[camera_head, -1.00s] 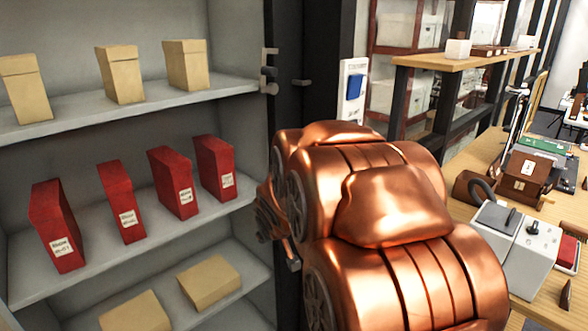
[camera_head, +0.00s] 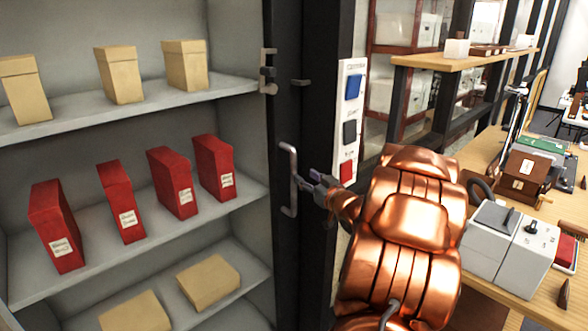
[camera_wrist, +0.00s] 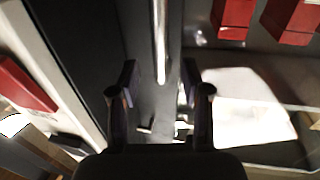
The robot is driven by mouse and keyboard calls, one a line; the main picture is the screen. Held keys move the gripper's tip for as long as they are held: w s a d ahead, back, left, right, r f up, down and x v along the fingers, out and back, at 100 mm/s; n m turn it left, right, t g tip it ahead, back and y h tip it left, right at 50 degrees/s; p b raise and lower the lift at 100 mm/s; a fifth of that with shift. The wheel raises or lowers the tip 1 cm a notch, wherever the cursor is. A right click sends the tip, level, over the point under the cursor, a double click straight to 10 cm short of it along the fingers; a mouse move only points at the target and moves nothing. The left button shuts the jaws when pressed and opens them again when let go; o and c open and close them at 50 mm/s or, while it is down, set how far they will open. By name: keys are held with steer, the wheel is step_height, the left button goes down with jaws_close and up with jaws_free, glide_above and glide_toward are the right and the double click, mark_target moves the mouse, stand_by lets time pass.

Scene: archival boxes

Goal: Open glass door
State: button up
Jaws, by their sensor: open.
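The glass door is part of a grey cabinet, with a dark upright frame (camera_head: 293,125) along its right side. A vertical metal bar handle (camera_head: 288,185) stands out from this frame. My gripper (camera_head: 306,181) is at the handle's right side, near its mid-height. In the wrist view the fingers (camera_wrist: 160,92) are open and apart, and the handle bar (camera_wrist: 160,40) runs down from the top in line with the gap between them. I cannot tell whether the fingers touch it. The door looks shut; its glass pane is hard to make out.
Red boxes (camera_head: 176,182) and tan boxes (camera_head: 120,75) stand on the cabinet shelves. A small metal latch (camera_head: 268,72) sits above the handle. A panel with coloured squares (camera_head: 350,120) is right of the frame. A wooden desk (camera_head: 500,282) with equipment is at the right.

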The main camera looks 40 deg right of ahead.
mark_target(296, 170)
steer(key=shift+p+x, duration=0.95)
steer(key=shift+x, duration=2.85)
steer(key=shift+c, duration=0.3)
jaws_close()
